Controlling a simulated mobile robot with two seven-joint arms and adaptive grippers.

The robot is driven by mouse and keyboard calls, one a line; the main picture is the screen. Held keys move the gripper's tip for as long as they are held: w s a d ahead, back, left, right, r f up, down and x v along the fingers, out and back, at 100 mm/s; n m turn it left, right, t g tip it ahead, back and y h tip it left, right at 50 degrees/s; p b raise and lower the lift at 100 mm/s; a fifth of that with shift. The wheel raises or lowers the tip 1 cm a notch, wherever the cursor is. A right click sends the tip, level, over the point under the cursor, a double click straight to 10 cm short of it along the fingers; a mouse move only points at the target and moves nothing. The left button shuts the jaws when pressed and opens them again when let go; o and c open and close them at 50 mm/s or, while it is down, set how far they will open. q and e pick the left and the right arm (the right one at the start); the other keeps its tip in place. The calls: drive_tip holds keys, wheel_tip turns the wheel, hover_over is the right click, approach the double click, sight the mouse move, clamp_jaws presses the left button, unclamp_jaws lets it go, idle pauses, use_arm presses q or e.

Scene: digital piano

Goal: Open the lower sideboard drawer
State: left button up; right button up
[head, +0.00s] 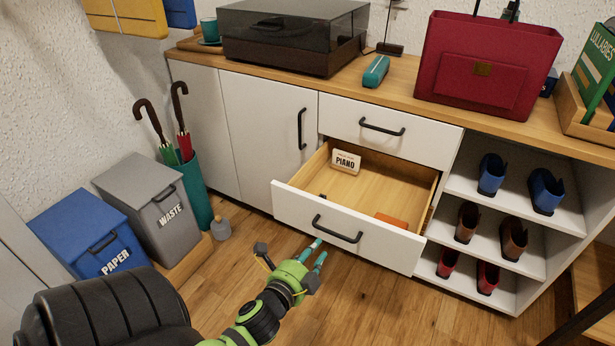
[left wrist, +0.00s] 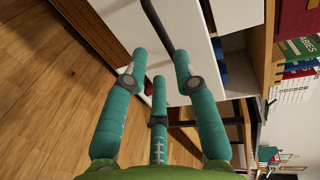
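The lower sideboard drawer (head: 345,228) is pulled well out, its interior showing. Its black bar handle (head: 338,230) is on the white front. The handle (left wrist: 163,24) also shows in the left wrist view, beyond my fingertips. My left gripper (head: 296,259) is just in front of the drawer front, below and left of the handle. Its teal fingers (left wrist: 158,68) are spread and hold nothing; they look apart from the handle. The upper drawer (head: 385,130) is shut. My right gripper is not in view.
The open drawer holds a PIANO card (head: 346,162) and an orange item (head: 392,220). Shelves with shoes (head: 490,220) stand at the right. Bins (head: 150,207), an umbrella stand (head: 194,190) and a small grey object (head: 220,229) stand at the left. The floor before the drawer is clear.

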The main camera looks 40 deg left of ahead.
use_arm(q)
drive_tip(key=shift+v, duration=1.65)
